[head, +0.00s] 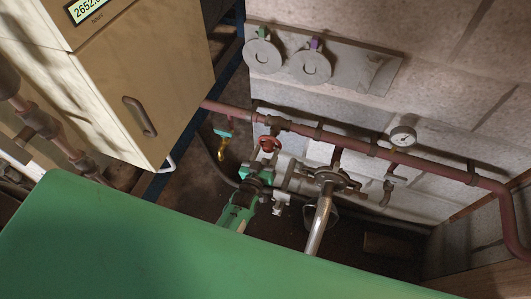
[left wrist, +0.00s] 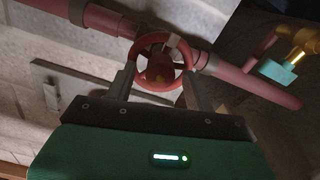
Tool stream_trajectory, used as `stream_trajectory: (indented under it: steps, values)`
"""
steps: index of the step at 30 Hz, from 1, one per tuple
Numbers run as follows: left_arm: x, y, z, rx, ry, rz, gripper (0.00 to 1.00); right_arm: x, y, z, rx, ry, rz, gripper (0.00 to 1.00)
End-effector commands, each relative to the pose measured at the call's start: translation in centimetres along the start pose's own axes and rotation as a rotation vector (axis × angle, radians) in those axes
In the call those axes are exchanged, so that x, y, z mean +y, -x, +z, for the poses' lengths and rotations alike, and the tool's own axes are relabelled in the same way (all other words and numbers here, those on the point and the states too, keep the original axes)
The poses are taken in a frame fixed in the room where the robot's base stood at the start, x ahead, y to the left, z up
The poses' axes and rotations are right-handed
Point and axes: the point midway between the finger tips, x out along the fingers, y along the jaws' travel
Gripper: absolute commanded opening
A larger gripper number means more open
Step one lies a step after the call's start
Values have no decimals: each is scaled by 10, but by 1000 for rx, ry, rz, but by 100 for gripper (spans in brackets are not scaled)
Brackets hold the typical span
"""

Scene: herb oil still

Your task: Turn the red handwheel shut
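The red handwheel (head: 268,144) sits on a small valve below the red wall pipe in the head view. In the left wrist view the handwheel (left wrist: 160,62) is a spoked red ring in front of the pipe. My left gripper (head: 262,168) is just below the wheel, with its green body lower down. In the left wrist view the gripper (left wrist: 157,80) has its two fingers apart, one at each side of the wheel's lower rim. I cannot tell whether they touch the rim. My right gripper is not in view.
A teal-handled brass tap (head: 223,134) hangs left of the wheel. A cream cabinet (head: 135,85) stands at left. Two grey discs (head: 311,67) are mounted on a wall plate above.

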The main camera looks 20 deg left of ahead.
Motion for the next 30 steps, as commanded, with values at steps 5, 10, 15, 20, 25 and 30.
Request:
stream_trajectory:
  steps: [5, 10, 15, 20, 25, 30]
  values:
    - [0, 0, -1, 2, 1, 0, 53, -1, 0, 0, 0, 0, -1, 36]
    - [0, 3, -1, 2, 1, -1, 53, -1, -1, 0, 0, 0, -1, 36]
    - [-1, 21, 1, 1, 1, -1, 53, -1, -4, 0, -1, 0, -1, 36]
    - [-1, 50, 2, 0, 1, -1, 53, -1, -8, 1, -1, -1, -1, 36]
    - [-1, 82, 2, 0, 0, -1, 53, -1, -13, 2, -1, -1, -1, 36]
    - [0, 111, 1, 0, 0, 0, 53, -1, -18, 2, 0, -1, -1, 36]
